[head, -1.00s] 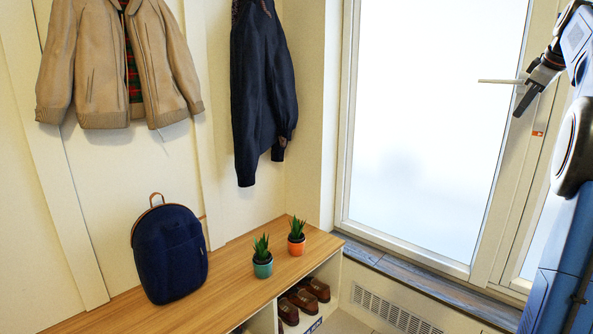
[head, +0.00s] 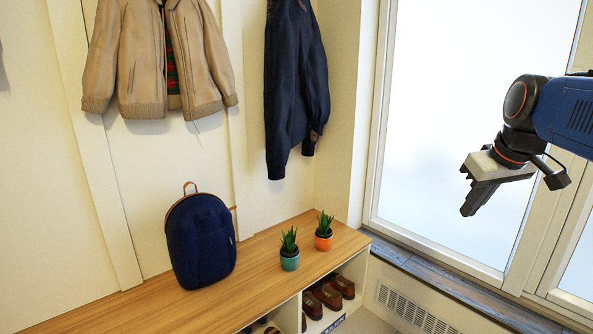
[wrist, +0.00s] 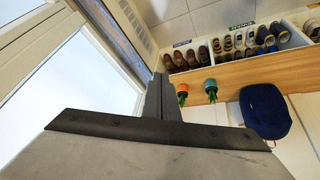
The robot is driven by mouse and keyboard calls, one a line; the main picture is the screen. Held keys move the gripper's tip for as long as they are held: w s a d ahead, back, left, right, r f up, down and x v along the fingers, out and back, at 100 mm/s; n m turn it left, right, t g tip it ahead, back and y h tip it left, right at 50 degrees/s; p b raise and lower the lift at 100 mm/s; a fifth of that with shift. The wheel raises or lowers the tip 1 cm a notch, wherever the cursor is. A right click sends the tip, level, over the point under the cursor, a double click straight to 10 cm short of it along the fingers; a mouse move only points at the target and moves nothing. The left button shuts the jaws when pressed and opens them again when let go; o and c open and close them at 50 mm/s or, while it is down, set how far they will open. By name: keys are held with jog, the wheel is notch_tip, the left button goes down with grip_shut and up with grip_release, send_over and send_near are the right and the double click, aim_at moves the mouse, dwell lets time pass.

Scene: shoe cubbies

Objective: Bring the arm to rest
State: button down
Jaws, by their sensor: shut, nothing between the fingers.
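My gripper (head: 474,205) is at the right of the head view, in front of the frosted window, with its fingers pointing down and to the left. The fingers are together and hold nothing. In the wrist view the shut fingers (wrist: 161,98) stick up from the dark gripper body near the middle. My blue arm comes in from the right edge of the head view. The gripper is in the air, apart from the bench and everything on it.
A wooden bench (head: 150,300) holds a navy backpack (head: 200,240) and two potted plants, one teal (head: 289,260), one orange (head: 323,240). Shoes (head: 327,293) fill cubbies below. A tan jacket (head: 140,60) and dark jacket (head: 295,90) hang behind. The window (head: 450,130) is at right.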

jog(key=s+a+f, duration=0.4)
jog(key=s+f, duration=0.4)
jog(key=f, duration=0.2)
jog(key=s+a+f+m, duration=0.1)
jog(key=s+a+f, duration=0.3)
jog(key=s+f, duration=0.5)
jog(key=shift+a+f+m+g, duration=0.2)
jog(key=shift+f+m+g, duration=0.1)
jog(key=shift+f, duration=0.05)
jog(key=shift+r, duration=0.1)
